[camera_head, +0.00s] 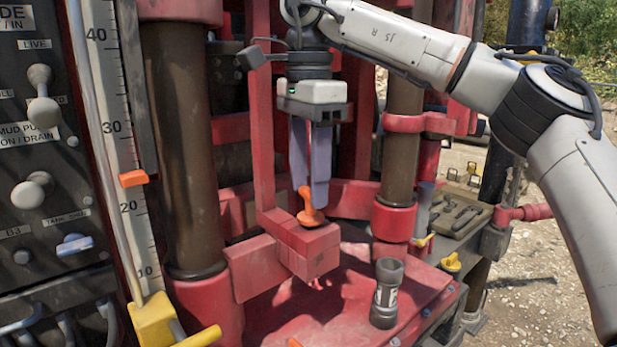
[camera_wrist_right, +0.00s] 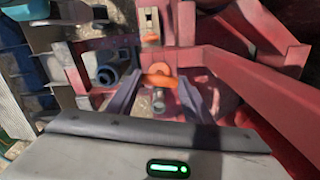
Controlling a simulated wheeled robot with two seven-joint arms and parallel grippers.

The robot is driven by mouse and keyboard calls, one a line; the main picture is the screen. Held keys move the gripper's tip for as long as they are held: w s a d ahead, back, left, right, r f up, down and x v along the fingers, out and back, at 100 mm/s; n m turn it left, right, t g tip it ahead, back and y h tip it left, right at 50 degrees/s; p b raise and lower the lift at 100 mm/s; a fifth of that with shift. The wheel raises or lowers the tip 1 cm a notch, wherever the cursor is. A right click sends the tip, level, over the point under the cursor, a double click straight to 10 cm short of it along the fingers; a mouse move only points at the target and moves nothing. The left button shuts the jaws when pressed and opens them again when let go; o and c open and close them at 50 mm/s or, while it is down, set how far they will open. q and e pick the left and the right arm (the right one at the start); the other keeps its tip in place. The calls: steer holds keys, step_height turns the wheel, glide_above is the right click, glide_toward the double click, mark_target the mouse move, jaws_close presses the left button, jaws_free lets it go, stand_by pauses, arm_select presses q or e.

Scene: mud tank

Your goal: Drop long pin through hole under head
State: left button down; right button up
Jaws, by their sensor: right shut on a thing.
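An orange pin handle (camera_head: 311,213) stands at the top face of a red block (camera_head: 308,245) on the red frame. My right gripper (camera_head: 309,190) points down over the block, with its grey-lilac fingers at the upper part of the handle. It is shut on the pin. In the right wrist view the orange handle (camera_wrist_right: 158,78) shows between the two fingers of the right gripper (camera_wrist_right: 160,92). The pin's shaft and the hole are hidden, so I cannot tell how deep the pin sits. My left gripper is not in view.
A dark cylinder (camera_head: 386,293) stands on the red base plate (camera_head: 420,290) right of the block. Brown columns (camera_head: 185,150) flank the work area. A gauge (camera_head: 118,120) and control panel (camera_head: 40,180) are at left. A tool tray (camera_head: 460,212) is at right.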

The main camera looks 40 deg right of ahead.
steer(key=shift+f, duration=0.55)
steer(key=o, duration=1.5)
steer(key=shift+o, duration=0.2)
step_height(320, 180, up, 10)
steer(key=p, duration=0.4)
steer(key=shift+r, duration=0.15)
steer(key=shift+a, duration=0.1)
